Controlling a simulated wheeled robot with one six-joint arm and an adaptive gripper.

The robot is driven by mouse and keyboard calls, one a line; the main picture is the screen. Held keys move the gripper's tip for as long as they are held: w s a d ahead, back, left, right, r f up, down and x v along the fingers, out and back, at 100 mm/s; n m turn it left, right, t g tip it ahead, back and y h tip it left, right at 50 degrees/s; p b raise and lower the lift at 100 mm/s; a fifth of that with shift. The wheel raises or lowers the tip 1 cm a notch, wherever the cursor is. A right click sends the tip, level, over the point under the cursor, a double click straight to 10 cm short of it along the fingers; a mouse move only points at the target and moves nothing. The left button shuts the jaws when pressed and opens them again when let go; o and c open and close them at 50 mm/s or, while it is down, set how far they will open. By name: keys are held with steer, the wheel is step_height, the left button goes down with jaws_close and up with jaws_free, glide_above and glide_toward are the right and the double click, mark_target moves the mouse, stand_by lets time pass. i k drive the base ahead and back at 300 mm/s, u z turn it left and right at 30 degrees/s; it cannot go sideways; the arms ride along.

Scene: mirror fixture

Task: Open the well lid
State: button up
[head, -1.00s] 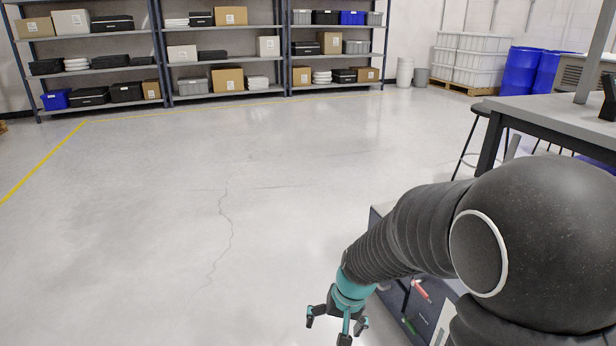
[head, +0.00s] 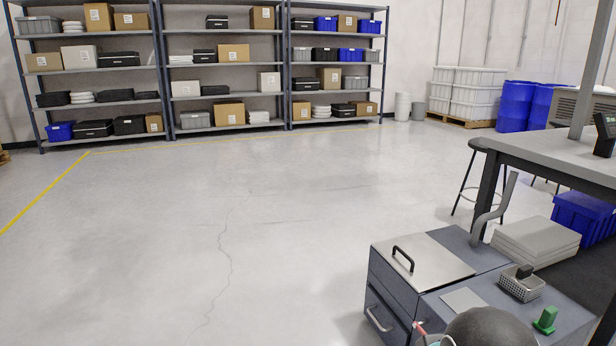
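A flat silver lid (head: 432,268) with a raised black handle (head: 403,258) lies on top of a low grey cabinet (head: 388,290) at the lower right of the head view. The lid looks shut, flush with the cabinet top. A dark rounded part of my arm shows at the bottom edge, in front of the cabinet. My gripper is out of view below the frame, so its fingers cannot be seen.
The floor (head: 200,230) to the left is clear.

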mark_target(422, 262)
steer(key=i, duration=0.85)
